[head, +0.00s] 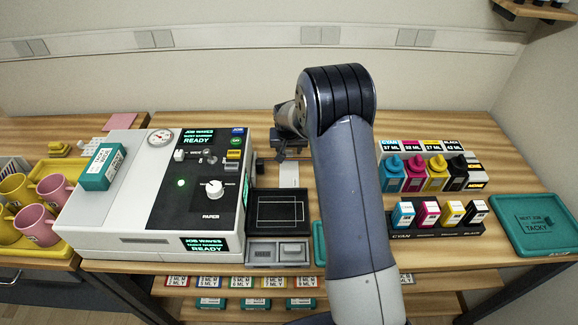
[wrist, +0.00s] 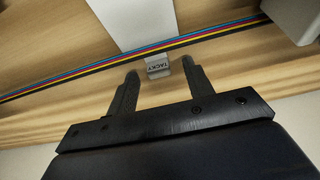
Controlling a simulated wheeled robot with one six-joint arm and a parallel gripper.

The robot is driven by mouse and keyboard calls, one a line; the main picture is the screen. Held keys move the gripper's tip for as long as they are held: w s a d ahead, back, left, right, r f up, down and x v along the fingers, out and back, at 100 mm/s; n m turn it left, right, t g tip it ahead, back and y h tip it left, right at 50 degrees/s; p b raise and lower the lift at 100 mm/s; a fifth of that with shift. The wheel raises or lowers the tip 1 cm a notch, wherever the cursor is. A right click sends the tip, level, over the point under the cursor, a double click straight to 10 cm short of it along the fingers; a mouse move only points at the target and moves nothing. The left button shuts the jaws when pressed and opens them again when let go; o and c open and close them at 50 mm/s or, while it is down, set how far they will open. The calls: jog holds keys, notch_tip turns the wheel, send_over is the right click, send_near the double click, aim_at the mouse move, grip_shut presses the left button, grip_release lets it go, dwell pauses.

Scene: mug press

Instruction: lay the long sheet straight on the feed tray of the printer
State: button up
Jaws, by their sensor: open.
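The printer (head: 135,215) is a large white machine with a black control panel at left centre in the head view. A dark tray with white outlines (head: 280,207) adjoins its right side; I take it as the feed tray. A white strip (head: 290,173), probably the long sheet, lies behind it; white material also shows in the wrist view (wrist: 135,22). My gripper (head: 289,154) is above the strip's far end.
Striped coloured lines (wrist: 185,42) cross the wooden table there. Ink bottles (head: 425,172) and cartridges (head: 440,215) stand right of my arm. A teal tray (head: 505,225) lies far right. Mugs (head: 35,220) sit left of the printer. My arm hides part of the middle.

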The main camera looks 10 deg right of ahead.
grip_shut()
dwell(0.4)
jog(key=shift+r, duration=0.1)
